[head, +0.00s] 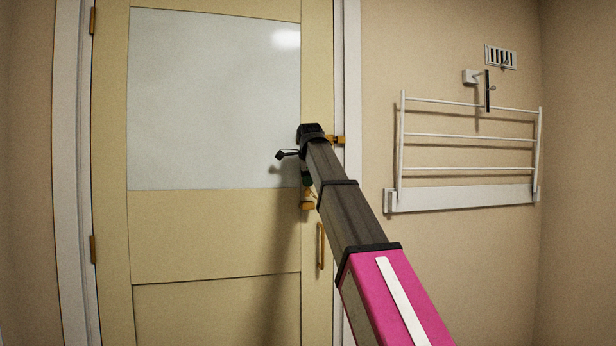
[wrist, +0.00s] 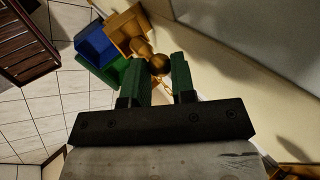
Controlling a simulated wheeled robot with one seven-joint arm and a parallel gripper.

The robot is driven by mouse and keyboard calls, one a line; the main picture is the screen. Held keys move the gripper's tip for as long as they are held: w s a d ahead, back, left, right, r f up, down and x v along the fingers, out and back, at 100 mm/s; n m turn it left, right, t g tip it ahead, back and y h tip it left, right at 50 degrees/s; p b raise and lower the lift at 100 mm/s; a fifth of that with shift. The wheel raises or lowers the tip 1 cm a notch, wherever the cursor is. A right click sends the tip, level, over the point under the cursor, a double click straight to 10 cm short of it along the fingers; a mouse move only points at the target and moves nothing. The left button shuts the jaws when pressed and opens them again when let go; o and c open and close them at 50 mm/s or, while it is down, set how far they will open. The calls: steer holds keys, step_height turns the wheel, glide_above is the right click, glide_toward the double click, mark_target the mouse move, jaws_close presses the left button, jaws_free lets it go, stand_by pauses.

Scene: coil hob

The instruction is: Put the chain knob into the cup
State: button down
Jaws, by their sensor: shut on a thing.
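The chain knob (wrist: 158,64) is a round brass ball between the green fingers of my gripper (wrist: 162,75), which is shut on it. A bit of brass chain (wrist: 167,86) hangs at the knob, between the fingers. The brass cup (wrist: 129,31) is a blocky fitting just beyond the knob; in the head view it shows on the door (head: 307,206), right below my gripper (head: 306,180). A narrower brass piece shows between ball and block. I cannot tell whether the knob touches the cup. My wrist hides most of the knob and chain in the head view.
A brass fitting (head: 339,139) sits on the door frame beside my wrist. A brass pull handle (head: 321,246) is lower on the door (head: 215,235). A white rack (head: 468,138) hangs on the right wall. Blue (wrist: 94,42) and green (wrist: 116,73) blocks show beyond the fingers.

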steer(key=shift+f, duration=0.1)
steer(key=shift+f, duration=1.7)
steer(key=c, duration=0.9)
jaws_free()
steer(key=shift+o, duration=0.2)
steer(key=v, duration=1.1)
steer(key=shift+s, duration=0.1)
